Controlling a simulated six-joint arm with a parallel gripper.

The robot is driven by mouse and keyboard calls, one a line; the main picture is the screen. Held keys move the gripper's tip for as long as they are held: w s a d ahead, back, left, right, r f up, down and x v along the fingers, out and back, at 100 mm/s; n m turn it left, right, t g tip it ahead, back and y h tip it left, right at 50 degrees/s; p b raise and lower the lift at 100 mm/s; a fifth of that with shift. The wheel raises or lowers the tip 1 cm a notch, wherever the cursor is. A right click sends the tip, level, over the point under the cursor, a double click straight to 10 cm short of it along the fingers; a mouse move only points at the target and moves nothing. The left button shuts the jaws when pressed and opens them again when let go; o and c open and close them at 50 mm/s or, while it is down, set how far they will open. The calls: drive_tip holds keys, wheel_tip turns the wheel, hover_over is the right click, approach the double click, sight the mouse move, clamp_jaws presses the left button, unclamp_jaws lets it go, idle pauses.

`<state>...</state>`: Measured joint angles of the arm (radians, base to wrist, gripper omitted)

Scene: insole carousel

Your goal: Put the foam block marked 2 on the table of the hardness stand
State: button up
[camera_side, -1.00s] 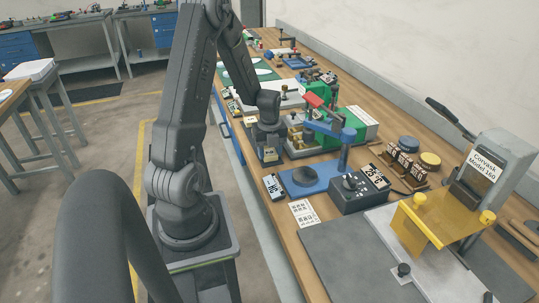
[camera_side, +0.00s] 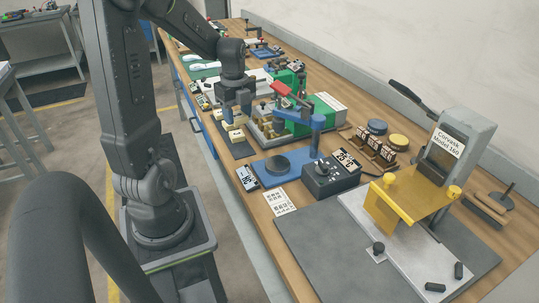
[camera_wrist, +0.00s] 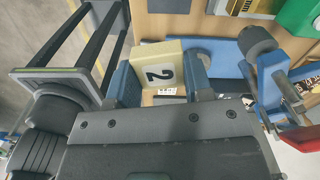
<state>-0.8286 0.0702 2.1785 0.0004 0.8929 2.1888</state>
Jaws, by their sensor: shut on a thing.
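My gripper (camera_side: 237,112) is above the small dark mat, its blue fingers pointing down. In the wrist view, my gripper (camera_wrist: 158,80) is shut on a cream foam block (camera_wrist: 160,50) with a white label marked 2, one finger on each side. In the side view the held block is small and partly hidden by the fingers. The hardness stand (camera_side: 317,138) is blue, with a column and an arm, to the right of my gripper. Its dark round table (camera_side: 278,165) is bare on the blue base. The stand also shows at the right of the wrist view (camera_wrist: 268,80).
A green machine with a red lever (camera_side: 284,92) is close behind the stand. A dark control box (camera_side: 330,178) is right of the base, and a small display (camera_side: 247,178) is at its left.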

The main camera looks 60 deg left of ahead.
drive_tip(key=d+n, duration=0.2)
drive_tip(key=d, duration=0.1)
hover_over(278, 163)
wheel_tip(278, 163, down, 6)
drive_tip(key=shift+r, duration=0.1)
drive_tip(key=shift+f, duration=2)
drive_tip(key=shift+f, duration=0.15)
drive_tip(key=o, duration=0.9)
